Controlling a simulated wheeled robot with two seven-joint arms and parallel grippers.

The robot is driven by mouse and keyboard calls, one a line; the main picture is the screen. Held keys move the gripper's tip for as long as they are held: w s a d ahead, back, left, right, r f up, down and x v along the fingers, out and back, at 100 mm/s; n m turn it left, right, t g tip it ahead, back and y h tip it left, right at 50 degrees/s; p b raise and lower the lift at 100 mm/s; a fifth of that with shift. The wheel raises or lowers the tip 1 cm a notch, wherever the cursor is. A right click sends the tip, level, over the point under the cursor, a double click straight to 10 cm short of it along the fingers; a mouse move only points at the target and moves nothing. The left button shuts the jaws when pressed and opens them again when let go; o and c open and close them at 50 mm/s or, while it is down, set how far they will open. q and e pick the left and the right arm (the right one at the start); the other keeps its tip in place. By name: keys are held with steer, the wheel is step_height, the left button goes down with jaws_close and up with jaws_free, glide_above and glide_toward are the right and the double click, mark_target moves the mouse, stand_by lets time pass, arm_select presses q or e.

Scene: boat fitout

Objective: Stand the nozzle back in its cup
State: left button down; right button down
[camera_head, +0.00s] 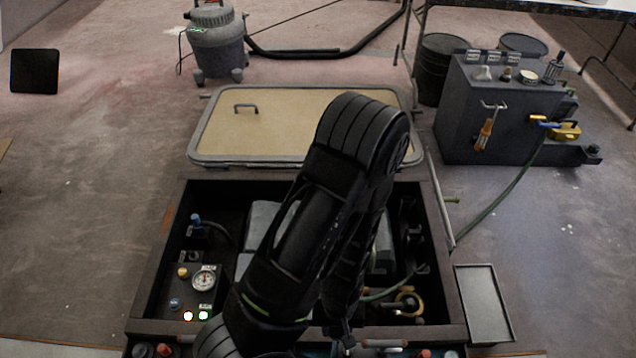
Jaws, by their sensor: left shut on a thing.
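My left arm crosses the middle of the view, with its elbow high and its forearm dropping toward the front edge of the open hatch. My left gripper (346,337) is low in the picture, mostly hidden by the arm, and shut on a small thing. I take that thing to be the nozzle, but its shape and tilt cannot be made out. I cannot pick out the cup for certain. My right gripper is not in view.
The open box (161,270) holds a gauge panel (190,300), hoses and fittings. Its tan lid (290,125) lies behind it. A grey tank (490,110) stands at right, trailing a green hose. A shallow tray (484,300) sits right of the box. A vacuum (215,45) stands behind.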

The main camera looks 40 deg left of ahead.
arm_select(q)
steer(key=w+r+m+p, duration=0.2)
steer(key=w+r+p, duration=0.4)
steer(key=r, duration=0.4)
steer(key=w+d+r+m+p, duration=0.1)
steer(key=w+r+m+p, duration=0.2)
steer(key=w+r+p, duration=0.3)
steer(key=w+r+m+p, duration=0.2)
steer(key=w+r+p, duration=0.4)
steer(key=r, duration=0.8)
steer(key=shift+w+d+r+m, duration=0.2)
steer(key=shift+w+r+m, duration=0.1)
steer(key=shift+w, duration=0.95)
steer(key=shift+f, duration=0.1)
